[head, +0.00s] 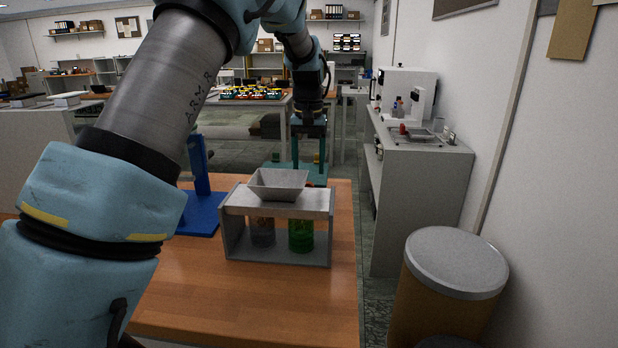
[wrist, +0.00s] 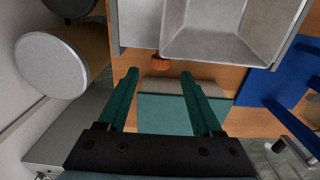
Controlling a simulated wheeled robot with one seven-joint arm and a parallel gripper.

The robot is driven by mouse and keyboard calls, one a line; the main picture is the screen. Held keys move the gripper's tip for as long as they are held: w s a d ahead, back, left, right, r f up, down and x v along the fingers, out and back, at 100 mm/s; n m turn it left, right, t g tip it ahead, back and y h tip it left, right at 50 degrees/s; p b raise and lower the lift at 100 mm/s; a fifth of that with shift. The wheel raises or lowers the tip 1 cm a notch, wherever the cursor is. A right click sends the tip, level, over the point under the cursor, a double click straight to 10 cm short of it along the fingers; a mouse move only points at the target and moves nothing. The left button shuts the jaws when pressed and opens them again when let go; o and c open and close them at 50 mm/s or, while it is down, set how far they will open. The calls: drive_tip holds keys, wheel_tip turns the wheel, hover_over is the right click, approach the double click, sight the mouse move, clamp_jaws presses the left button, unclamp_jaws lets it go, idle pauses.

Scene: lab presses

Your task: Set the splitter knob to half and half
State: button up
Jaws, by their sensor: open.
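The splitter is a grey box frame (head: 278,200) on the wooden table with a grey hopper (head: 278,184) on top. The hopper fills the top of the wrist view (wrist: 215,40). Under the frame stand a jar with dark contents (head: 263,232) and a jar with green contents (head: 301,235). My gripper (head: 309,160) points down behind the splitter. Its teal fingers (wrist: 160,74) are apart and empty, with the knob just past and between their tips. The knob's pointer setting cannot be read.
A blue stand (head: 203,205) is left of the splitter. A teal-and-grey flat item (wrist: 180,115) lies below the fingers. A lidded barrel (head: 455,260) and a grey counter (head: 420,180) are at right. The table's front (head: 250,305) is clear.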

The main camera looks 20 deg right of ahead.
sight(308, 182)
drive_tip(key=shift+f+p, duration=0.55)
drive_tip(key=shift+f, duration=2.05)
clamp_jaws()
